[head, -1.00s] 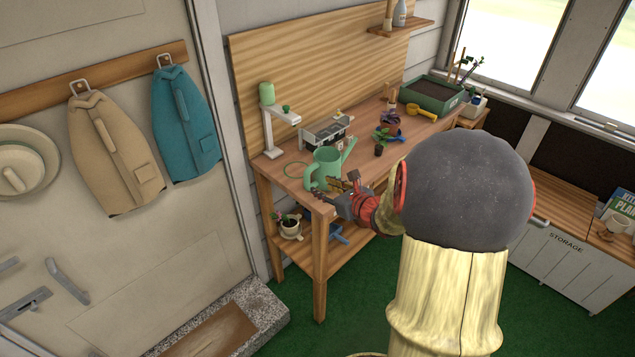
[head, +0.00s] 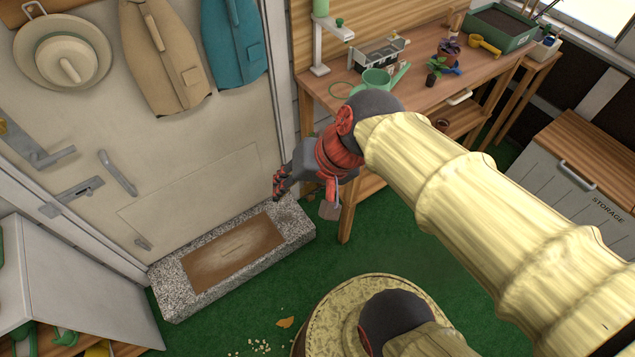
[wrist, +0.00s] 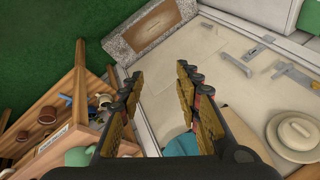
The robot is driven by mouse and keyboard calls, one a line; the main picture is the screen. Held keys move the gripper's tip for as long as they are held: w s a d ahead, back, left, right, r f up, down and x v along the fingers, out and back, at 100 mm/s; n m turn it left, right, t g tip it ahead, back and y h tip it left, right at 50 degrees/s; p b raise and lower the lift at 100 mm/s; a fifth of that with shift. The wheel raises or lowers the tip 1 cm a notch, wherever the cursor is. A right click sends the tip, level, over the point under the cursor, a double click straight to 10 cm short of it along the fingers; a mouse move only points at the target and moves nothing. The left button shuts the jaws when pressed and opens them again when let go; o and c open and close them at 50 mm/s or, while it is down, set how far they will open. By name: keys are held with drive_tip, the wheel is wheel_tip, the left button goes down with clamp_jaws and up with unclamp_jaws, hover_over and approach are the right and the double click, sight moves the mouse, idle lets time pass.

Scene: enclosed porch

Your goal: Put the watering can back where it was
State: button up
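The green watering can (head: 376,83) stands on the wooden potting bench (head: 405,101), partly hidden behind my arm. A thin green ring (head: 340,90) lies on the bench top just left of the can, and the can stands beside it. My gripper (head: 303,196) is off the bench's left front corner, in front of the door step and apart from the can. In the wrist view my gripper (wrist: 160,71) has its two fingers spread with nothing between them. A green shape at the lower left there looks like the can (wrist: 80,157).
A white lamp-like stand (head: 319,45), a grey box (head: 380,53) and small potted plants share the bench. The door with its stone step (head: 172,302) is left of my gripper. A storage chest (head: 572,180) stands right.

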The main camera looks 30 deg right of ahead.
drive_tip(key=s+d+r+n+h, duration=0.1)
drive_tip(key=s+d+n+h, duration=0.1)
drive_tip(key=n, duration=0.1)
drive_tip(key=s+d+r+n, duration=0.1)
drive_tip(key=n, duration=0.1)
drive_tip(key=shift+s+d+r+t+h, duration=0.15)
drive_tip(key=shift+r+t+h, duration=0.15)
drive_tip(key=shift+t+h, duration=0.1)
idle(0.8)
